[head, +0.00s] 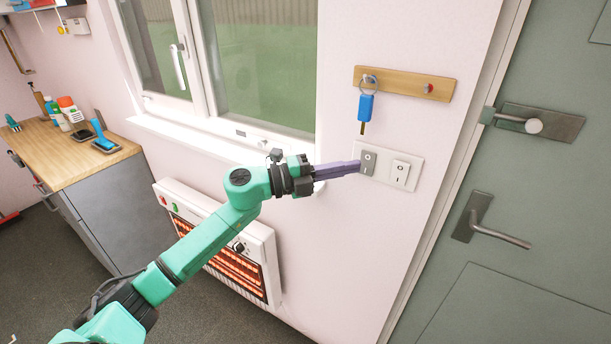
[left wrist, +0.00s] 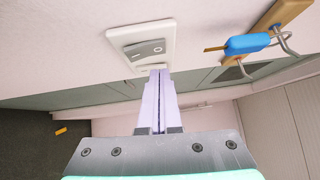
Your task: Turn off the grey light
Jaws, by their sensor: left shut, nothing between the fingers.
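A white switch plate (head: 391,180) on the pink wall carries two rockers side by side. The left one is a grey switch (head: 369,159) and the right one is a white switch (head: 401,171). My left gripper (head: 357,166) is shut and empty, its purple fingers level with the grey switch and their tips at its left edge. I cannot tell whether they touch it. In the left wrist view the grey switch (left wrist: 146,50) is just beyond the fingertips (left wrist: 158,72). My right gripper is out of view.
A wooden key rack (head: 405,83) with a blue-tagged key (head: 366,107) hangs above the plate. A glowing heater (head: 225,240) is on the wall below the window (head: 262,65). A grey-green door (head: 540,225) stands at right, a wooden counter (head: 75,155) at left.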

